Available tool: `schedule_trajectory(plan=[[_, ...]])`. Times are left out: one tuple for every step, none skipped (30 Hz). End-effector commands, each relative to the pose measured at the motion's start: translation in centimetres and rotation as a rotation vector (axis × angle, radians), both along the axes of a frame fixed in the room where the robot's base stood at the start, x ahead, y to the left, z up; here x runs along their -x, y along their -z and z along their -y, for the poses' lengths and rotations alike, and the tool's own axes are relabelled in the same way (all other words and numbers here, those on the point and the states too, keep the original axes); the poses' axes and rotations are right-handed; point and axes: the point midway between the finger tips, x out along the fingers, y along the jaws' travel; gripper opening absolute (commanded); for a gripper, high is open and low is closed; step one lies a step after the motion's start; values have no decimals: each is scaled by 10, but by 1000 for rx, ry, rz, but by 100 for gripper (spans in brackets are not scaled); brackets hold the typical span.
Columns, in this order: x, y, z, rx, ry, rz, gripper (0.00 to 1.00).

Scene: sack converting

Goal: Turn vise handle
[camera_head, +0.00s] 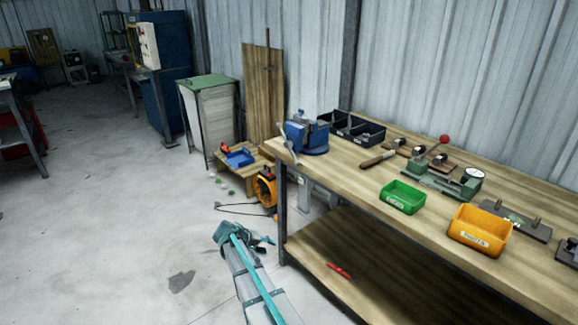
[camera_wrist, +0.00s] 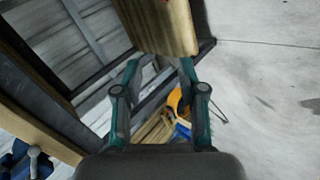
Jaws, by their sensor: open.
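The blue vise (camera_head: 308,138) stands on the near left corner of the wooden workbench (camera_head: 400,235). Its pale metal handle (camera_head: 287,146) hangs at a slant on the vise's left side, just past the bench edge. In the wrist view part of the blue vise (camera_wrist: 14,166) and a grey knobbed piece, apparently the handle (camera_wrist: 36,157), show at the lower left corner. My gripper (camera_wrist: 160,75) is open, with nothing between its teal fingers, and is apart from the vise. In the head view my arm is low, left of the bench.
Dark bins (camera_head: 352,130) stand behind the vise. A green bin (camera_head: 403,197), a yellow bin (camera_head: 479,231) and a green fixture (camera_head: 440,181) sit further right. An orange round machine (camera_head: 265,188) and a low wooden stand (camera_head: 238,172) are on the floor left of the bench. Open floor lies further left.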

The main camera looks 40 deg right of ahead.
Motion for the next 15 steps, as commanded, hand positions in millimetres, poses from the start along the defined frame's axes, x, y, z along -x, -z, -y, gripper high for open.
schedule_trajectory(plan=[[-34,-22,22,75,19,53,41],[-48,-39,33,122,31,84,41],[-65,-65,48,187,48,127,41],[-78,-86,60,239,62,160,41],[-90,-108,70,291,76,195,41],[-106,-138,84,364,94,242,41],[-117,-162,92,418,107,278,41],[-125,-183,99,469,119,311,41],[-135,-209,105,532,130,352,41],[-140,-224,108,574,136,379,41],[-145,-236,110,610,141,402,41],[-149,-245,112,654,145,428,41],[-150,-250,113,682,148,446,41],[-150,-256,113,706,151,465,41],[-150,-261,114,731,156,492,41]])
